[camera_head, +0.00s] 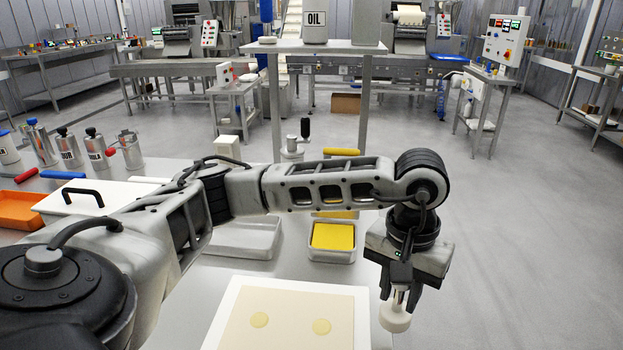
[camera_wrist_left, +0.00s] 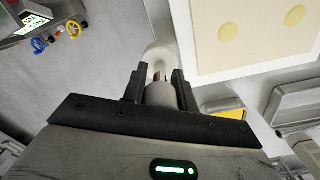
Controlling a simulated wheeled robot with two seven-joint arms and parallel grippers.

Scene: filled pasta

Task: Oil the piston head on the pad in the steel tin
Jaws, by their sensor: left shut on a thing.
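My left gripper (camera_head: 400,287) is shut on a white piston head (camera_head: 395,318), a short stem with a round, wide end that points down. It hangs off the right side of the work table, right of the white board. The left wrist view shows the piston head (camera_wrist_left: 158,60) between the two black fingers (camera_wrist_left: 158,88). The steel tin (camera_head: 331,256) with a yellow pad (camera_head: 333,236) stands on the table, left of and beyond the gripper. The pad also shows in part in the left wrist view (camera_wrist_left: 232,114). The piston head is apart from the pad. My right gripper is out of view.
A white board (camera_head: 363,335) with a dough sheet and two pale discs (camera_head: 321,327) lies at the front. An empty grey tray (camera_head: 245,238) is left of the tin. A lidded box, orange tray (camera_head: 17,209) and several cans stand at left. My left arm crosses above the table.

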